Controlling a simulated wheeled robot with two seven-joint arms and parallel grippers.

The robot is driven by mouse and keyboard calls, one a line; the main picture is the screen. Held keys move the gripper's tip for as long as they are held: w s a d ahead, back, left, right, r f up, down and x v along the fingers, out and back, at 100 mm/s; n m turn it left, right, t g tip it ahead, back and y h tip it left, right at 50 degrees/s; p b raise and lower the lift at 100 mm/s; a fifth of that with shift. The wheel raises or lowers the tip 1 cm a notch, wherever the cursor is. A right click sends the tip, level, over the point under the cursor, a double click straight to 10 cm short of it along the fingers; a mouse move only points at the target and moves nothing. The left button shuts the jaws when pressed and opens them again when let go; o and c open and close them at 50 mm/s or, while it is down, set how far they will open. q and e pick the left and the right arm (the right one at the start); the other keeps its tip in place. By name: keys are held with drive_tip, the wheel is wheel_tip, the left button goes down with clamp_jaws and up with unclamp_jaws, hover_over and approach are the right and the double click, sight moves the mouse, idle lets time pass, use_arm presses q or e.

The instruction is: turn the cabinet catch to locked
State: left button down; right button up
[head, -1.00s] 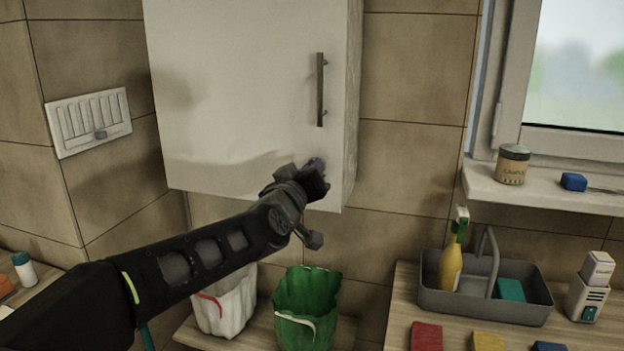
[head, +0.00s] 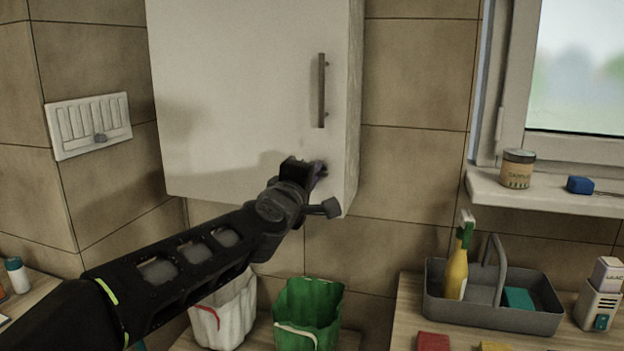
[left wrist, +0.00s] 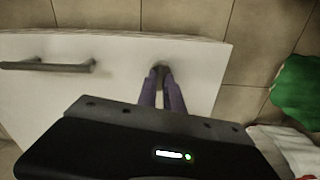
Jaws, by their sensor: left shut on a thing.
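The white wall cabinet (head: 235,95) hangs in the middle of the head view, with its door closed and a vertical bar handle (head: 321,90) near its right edge. My left gripper (head: 318,171) is at the door's lower right corner, below the handle. In the left wrist view its two purple fingers (left wrist: 166,84) are shut on a small dark catch (left wrist: 160,69) on the door. The fingers and wrist hide most of the catch, so its exact angle cannot be told. The handle also shows in the left wrist view (left wrist: 48,66). My right gripper is not in view.
A white bin (head: 225,312) and a green bin (head: 307,312) stand below the cabinet. A grey caddy (head: 490,308) with a yellow bottle (head: 456,274) is on the counter at right. A tin (head: 517,169) stands on the windowsill. A vent (head: 90,125) is on the left wall.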

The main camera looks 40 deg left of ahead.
use_arm(q)
drive_tip(key=shift+f+n, duration=0.1)
drive_tip(key=shift+n, duration=0.9)
drive_tip(key=c, duration=1.5)
unclamp_jaws()
drive_tip(key=shift+s, duration=0.1)
drive_tip(key=v, duration=0.7)
drive_tip(key=shift+s+d, duration=0.15)
drive_tip(key=shift+s, duration=0.15)
